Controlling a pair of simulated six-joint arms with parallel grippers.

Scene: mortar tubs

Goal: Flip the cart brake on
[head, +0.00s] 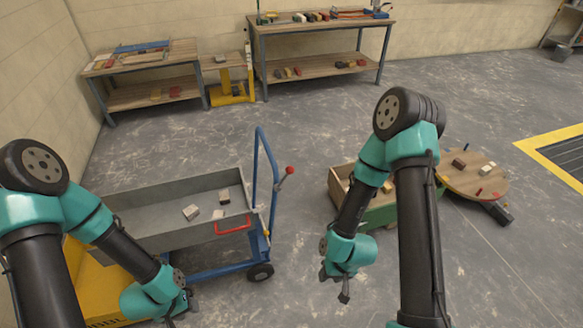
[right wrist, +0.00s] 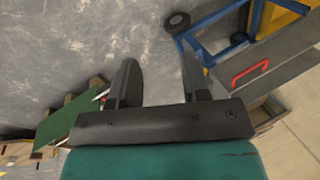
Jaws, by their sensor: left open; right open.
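The cart has a blue frame (head: 263,180) and carries a grey tub (head: 150,195) at the left of the head view. A lever with a red knob (head: 290,170) sticks out from the frame's upright, probably the brake. A red handle (head: 233,226) is on the tub's front wall; it also shows in the right wrist view (right wrist: 250,73). My right gripper (head: 343,291) is open and empty, right of the cart and apart from it. Its spread fingers show in the right wrist view (right wrist: 160,75). My left gripper (head: 188,303) is open, low in front of the cart.
Several small blocks lie in the tub. A green-sided wooden crate (head: 395,213) and a round wooden table (head: 470,178) stand to the right, partly behind my right arm. Workbenches (head: 320,27) line the back wall. The floor between cart and crate is clear.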

